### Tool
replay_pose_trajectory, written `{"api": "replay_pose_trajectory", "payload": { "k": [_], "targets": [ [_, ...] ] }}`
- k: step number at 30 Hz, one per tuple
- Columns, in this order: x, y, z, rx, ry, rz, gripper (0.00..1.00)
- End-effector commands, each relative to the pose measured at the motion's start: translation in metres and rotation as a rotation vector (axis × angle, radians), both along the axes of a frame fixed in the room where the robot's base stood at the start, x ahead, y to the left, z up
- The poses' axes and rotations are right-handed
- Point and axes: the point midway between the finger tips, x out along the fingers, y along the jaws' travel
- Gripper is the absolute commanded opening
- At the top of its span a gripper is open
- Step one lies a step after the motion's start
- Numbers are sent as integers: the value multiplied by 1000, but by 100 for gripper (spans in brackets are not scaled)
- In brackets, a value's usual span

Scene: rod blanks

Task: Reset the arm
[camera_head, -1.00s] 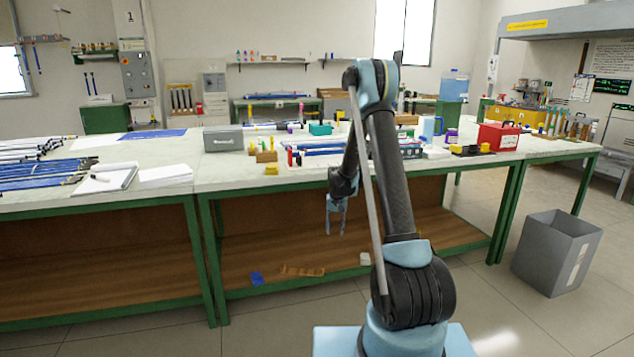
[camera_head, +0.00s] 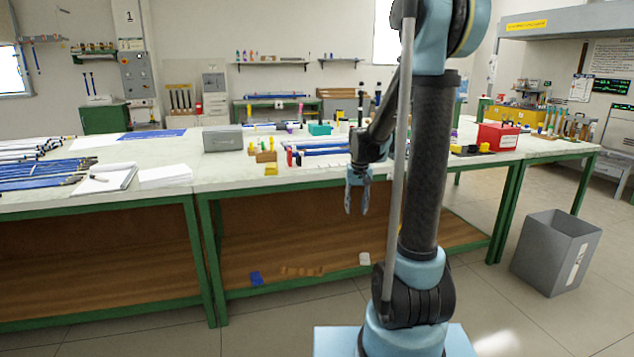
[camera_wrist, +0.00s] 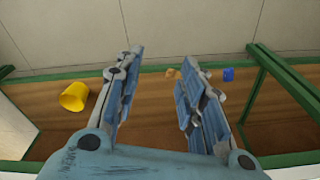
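My gripper (camera_head: 357,198) hangs pointing down in front of the green-framed bench, just below the level of its top. In the wrist view my gripper (camera_wrist: 158,100) has its two fingers well apart with nothing between them. The upper arm stands nearly upright on the light blue base and hides part of the bench top behind it.
The white bench top (camera_head: 225,178) carries a grey box (camera_head: 222,139), a red box (camera_head: 497,137) and blue rods (camera_head: 315,148). A blue item (camera_head: 256,279) and a white item (camera_head: 364,259) lie on the lower shelf. A grey bin (camera_head: 556,252) stands at right. A yellow cup (camera_wrist: 74,96) shows in the wrist view.

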Motion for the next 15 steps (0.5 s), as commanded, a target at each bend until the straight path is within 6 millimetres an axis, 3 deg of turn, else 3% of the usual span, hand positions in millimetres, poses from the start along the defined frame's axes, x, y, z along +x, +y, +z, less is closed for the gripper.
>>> {"api": "replay_pose_trajectory", "payload": {
  "k": [6,15],
  "targets": [
    [-50,-12,21,-2,-12,8,36],
    [-116,-25,35,-7,-29,19,36]
  ]
}}
